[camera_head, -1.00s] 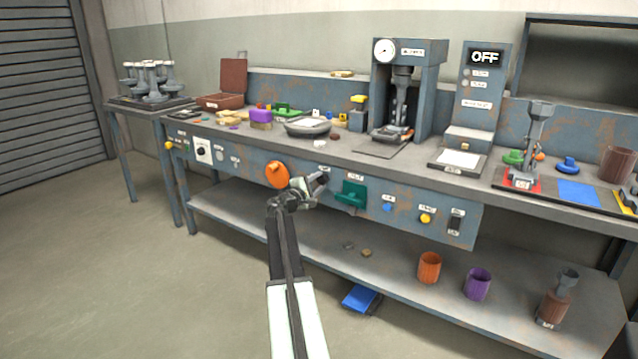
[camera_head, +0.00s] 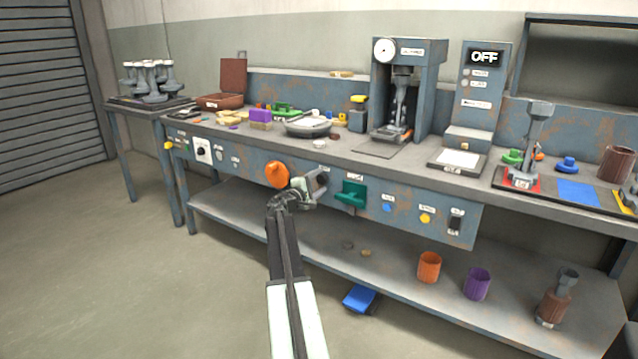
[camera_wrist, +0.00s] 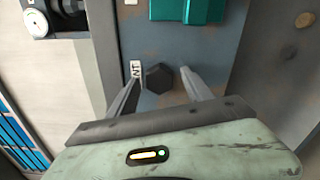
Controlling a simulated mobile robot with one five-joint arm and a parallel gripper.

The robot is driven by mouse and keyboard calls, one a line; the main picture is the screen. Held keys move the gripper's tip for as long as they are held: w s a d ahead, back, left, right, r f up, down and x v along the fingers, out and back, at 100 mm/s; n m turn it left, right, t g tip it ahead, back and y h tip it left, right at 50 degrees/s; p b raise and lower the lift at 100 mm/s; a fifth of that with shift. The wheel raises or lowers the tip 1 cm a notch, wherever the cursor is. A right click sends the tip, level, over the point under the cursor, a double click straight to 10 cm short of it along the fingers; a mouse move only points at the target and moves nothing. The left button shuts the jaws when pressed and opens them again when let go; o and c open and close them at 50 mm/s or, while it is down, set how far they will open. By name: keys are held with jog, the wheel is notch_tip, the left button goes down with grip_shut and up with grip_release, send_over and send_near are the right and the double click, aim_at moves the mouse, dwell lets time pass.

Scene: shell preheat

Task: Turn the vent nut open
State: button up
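The vent nut is a dark hexagonal nut (camera_wrist: 160,77) on the blue-grey front panel, beside a small white label that is partly covered. In the wrist view it lies between the tips of my gripper's two fingers (camera_wrist: 160,80), with a gap visible on both sides. My gripper is open. In the head view my gripper (camera_head: 312,184) is at the panel, right of the orange knob, and largely covers the nut. I cannot tell how far the fingertips reach past the nut.
An orange round knob (camera_head: 277,174) is left of my gripper and a green handle (camera_head: 351,194) is close on its right. The bench top (camera_head: 345,152) above holds a press (camera_head: 407,90) and loose parts. The lower shelf (camera_head: 320,235) carries cups.

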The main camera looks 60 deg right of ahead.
jog(key=a, duration=0.7)
jog(key=shift+a, duration=0.4)
